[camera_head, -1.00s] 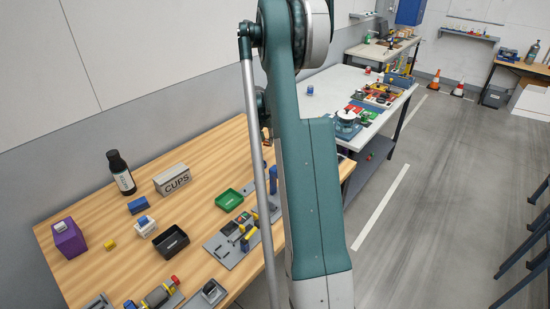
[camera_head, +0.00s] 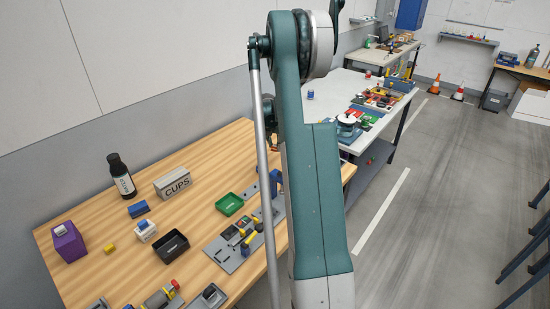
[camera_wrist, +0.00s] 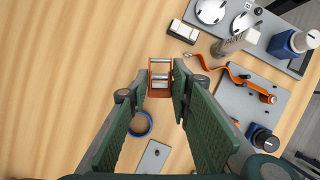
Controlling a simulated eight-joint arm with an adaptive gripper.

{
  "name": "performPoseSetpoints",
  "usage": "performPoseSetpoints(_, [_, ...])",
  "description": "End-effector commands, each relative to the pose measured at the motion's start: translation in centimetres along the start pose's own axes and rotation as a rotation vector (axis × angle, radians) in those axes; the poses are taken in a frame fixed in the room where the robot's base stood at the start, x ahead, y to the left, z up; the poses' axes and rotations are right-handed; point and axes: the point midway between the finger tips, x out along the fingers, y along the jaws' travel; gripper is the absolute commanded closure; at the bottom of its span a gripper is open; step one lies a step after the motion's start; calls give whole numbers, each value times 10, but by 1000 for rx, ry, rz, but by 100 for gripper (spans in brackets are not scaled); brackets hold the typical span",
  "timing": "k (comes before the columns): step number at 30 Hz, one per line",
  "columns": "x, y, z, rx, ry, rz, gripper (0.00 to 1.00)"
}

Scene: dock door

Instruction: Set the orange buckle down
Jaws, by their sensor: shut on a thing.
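In the wrist view the orange buckle (camera_wrist: 160,78), an orange frame with silvery bars, sits between the tips of my gripper (camera_wrist: 163,80). The green-padded fingers are shut on it. Wood tabletop (camera_wrist: 60,60) lies beneath; I cannot tell whether the buckle touches it. An orange strap (camera_wrist: 236,72) with a metal hook end lies to the right, over a grey plate (camera_wrist: 236,100). In the head view my arm hides the gripper and buckle.
A blue ring (camera_wrist: 140,124) and a small grey plate (camera_wrist: 153,158) lie near the fingers. Dials and cylinders stand at the upper right. The tabletop at left in the wrist view is clear. In the head view a green tray (camera_head: 229,204) and a black bin (camera_head: 170,244) stand on the table.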

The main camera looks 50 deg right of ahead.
Motion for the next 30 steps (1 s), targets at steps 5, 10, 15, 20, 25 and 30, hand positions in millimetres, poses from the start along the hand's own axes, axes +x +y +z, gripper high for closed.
performPoseSetpoints(5, [23,0,-10,0,0,0,93])
performPoseSetpoints(10, [34,0,-14,0,0,0,93])
performPoseSetpoints(15, [34,0,-14,0,0,0,93])
performPoseSetpoints(20, [35,0,-14,0,0,0,93])
performPoseSetpoints(25, [45,0,-19,0,0,0,93])
performPoseSetpoints(30, [62,0,-25,0,0,0,93])
